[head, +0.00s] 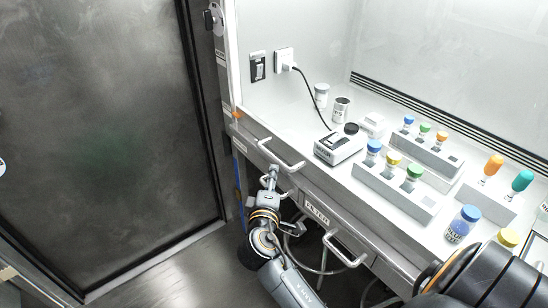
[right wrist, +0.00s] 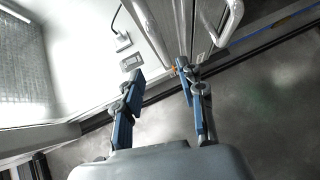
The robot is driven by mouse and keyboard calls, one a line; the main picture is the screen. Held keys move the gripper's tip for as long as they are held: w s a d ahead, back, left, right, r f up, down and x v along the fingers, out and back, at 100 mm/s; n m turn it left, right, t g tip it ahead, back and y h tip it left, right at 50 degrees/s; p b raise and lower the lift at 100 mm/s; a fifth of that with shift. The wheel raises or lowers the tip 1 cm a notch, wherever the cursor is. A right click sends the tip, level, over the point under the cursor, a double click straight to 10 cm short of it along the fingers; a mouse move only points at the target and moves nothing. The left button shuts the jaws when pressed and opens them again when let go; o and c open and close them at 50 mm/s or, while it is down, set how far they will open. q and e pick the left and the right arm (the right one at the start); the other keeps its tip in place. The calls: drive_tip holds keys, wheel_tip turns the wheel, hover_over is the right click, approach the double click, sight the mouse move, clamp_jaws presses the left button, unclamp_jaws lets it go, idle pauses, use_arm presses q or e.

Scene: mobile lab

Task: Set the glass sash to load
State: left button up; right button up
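I cannot clearly pick out the glass sash; no separate pane edge shows at the front of the white hood (head: 262,122). A pale bar handle (head: 283,157) is on the front edge at the hood's left end. My right gripper (head: 269,174) is just below and left of this handle in the head view. In the right wrist view, its two blue-grey fingers (right wrist: 162,84) are spread with nothing between them. Pale handles (right wrist: 232,22) show beyond the fingertips there. I cannot tell whether the gripper touches a handle. My left gripper is not in view.
A second handle (head: 345,252) is beside the FILTER label (head: 317,213). Racks (head: 395,192) with coloured-cap vials, a small labelled device (head: 338,147) and loose jars (head: 341,109) stand on the hood floor. A dark door panel (head: 95,130) is at left, with clear floor before it.

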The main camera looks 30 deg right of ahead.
sight(274, 161)
drive_tip(key=b+x, duration=0.2)
drive_tip(key=x, duration=0.9)
drive_tip(key=shift+a+f, duration=0.1)
drive_tip(key=shift+f, duration=0.05)
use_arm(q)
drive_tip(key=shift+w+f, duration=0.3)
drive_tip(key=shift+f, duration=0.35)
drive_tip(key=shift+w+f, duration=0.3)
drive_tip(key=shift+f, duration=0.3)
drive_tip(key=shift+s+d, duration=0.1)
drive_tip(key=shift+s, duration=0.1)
use_arm(e)
clamp_jaws()
